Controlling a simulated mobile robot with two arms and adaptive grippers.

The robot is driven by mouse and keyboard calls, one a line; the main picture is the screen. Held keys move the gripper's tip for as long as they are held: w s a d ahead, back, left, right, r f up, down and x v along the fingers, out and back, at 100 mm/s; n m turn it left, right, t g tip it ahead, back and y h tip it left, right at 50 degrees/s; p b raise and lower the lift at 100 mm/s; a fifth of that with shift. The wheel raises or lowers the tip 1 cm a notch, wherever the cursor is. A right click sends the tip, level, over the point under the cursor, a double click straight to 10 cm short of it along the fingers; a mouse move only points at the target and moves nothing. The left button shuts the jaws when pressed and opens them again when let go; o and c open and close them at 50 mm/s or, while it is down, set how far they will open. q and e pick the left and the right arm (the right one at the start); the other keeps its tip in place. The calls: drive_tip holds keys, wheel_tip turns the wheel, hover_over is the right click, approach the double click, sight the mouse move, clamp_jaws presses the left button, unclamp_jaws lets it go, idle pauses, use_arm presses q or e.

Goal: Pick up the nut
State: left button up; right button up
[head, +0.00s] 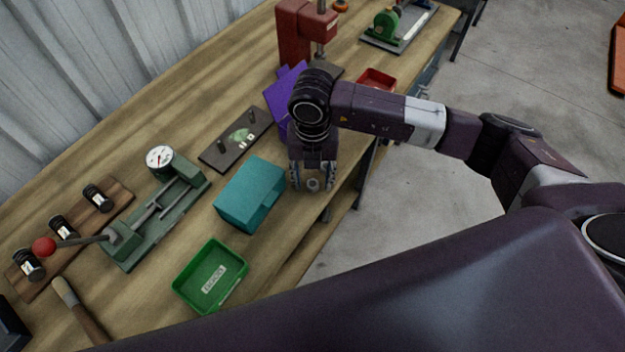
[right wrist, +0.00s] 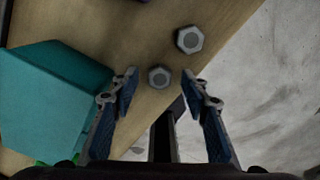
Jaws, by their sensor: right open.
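My right gripper (head: 312,182) points down over the front edge of the workbench, with its fingers spread apart. A grey hexagonal nut (head: 313,184) shows between the fingertips. In the right wrist view my open right gripper (right wrist: 158,76) has this nut (right wrist: 159,77) framed between its fingertips, and I see no finger touching it. A second, similar hexagonal piece (right wrist: 189,39) lies on the wood a little beyond and to the right; the arm seems to hide it in the head view. My left gripper is not in view.
A teal box (head: 250,194) stands just left of the right gripper. A green tray (head: 210,277) lies nearer, and purple pieces (head: 284,98) and a red press (head: 300,32) stand behind. A dial gauge fixture (head: 160,158) is further left. The bench edge drops to the floor at right.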

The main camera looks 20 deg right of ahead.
drive_tip(key=shift+f, duration=0.2)
clamp_jaws()
drive_tip(key=shift+r, duration=0.1)
